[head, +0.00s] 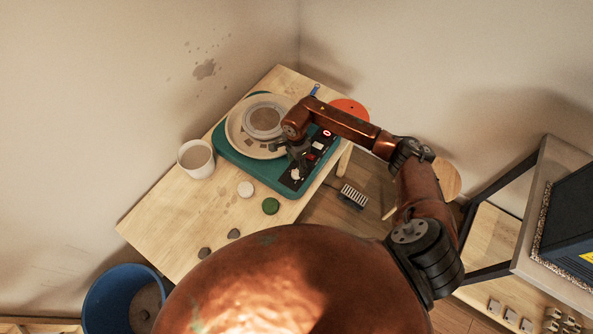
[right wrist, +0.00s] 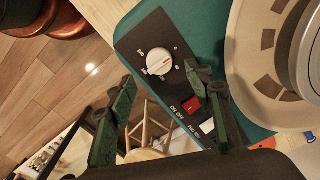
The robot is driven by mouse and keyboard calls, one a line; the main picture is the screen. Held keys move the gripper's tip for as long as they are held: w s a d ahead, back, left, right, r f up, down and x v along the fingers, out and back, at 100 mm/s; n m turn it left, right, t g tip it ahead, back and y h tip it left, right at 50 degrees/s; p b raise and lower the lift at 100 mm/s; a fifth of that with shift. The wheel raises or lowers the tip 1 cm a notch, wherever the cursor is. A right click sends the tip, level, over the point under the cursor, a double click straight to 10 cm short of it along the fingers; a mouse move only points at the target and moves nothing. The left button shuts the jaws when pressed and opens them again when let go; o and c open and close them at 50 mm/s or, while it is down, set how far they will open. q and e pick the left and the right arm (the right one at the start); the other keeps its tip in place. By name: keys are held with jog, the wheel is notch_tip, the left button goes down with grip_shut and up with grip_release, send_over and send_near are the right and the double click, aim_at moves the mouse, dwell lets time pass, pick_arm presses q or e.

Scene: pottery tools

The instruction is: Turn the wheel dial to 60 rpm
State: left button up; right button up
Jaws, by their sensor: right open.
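The pottery wheel has a teal base (head: 226,150) and stands on a wooden table. Its black control panel (head: 318,158) bears a white dial (head: 295,174). My right gripper (head: 293,158) is over the panel, close to the dial. In the right wrist view its open dark green fingers (right wrist: 160,76) stand either side of the dial's near side; contact cannot be told. My left gripper is not in view.
A red switch (right wrist: 192,104) marked on and off is close to the right finger. The wheel head carries a pale round pan (head: 237,131). A white cup (head: 196,158), a white disc (head: 245,189) and a green disc (head: 270,206) are on the table. A blue bucket (head: 97,303) stands lower left.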

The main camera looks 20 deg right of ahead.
aim_at(296, 172)
jog(key=shift+f+p, duration=0.3)
jog(key=shift+f, duration=2.45)
jog(key=shift+c, duration=0.4)
jog(key=c, duration=1.1)
